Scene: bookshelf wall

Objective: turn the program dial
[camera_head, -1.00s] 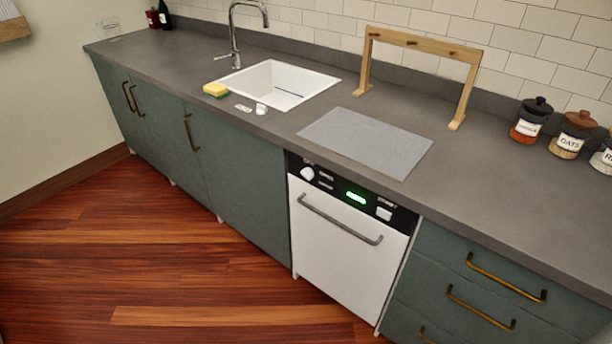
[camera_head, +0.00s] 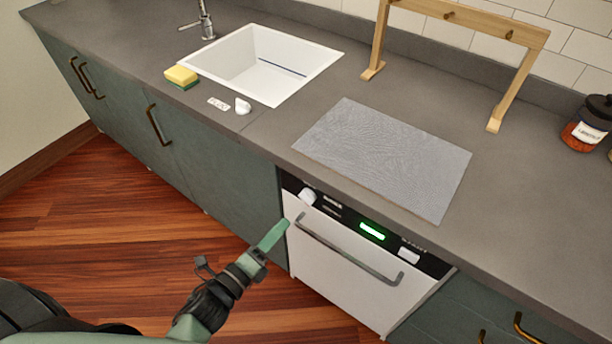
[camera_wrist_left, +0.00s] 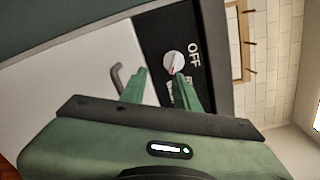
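The program dial (camera_head: 307,196) is a small white round knob at the left end of the black control panel of the white dishwasher (camera_head: 342,268). My left gripper (camera_head: 279,231) is in front of the dishwasher's left edge, a little below and left of the dial. In the left wrist view the gripper's green fingers (camera_wrist_left: 159,74) are apart with nothing between them, and the dial appears just beyond the tip of one finger. My right gripper is not in view.
The dishwasher's grey bar handle (camera_head: 346,250) sticks out just below the panel. A green display (camera_head: 372,231) and a white button (camera_head: 409,255) are farther right. The dark countertop (camera_head: 262,140) overhangs above, with a grey mat (camera_head: 385,155) on it. The floor in front is clear.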

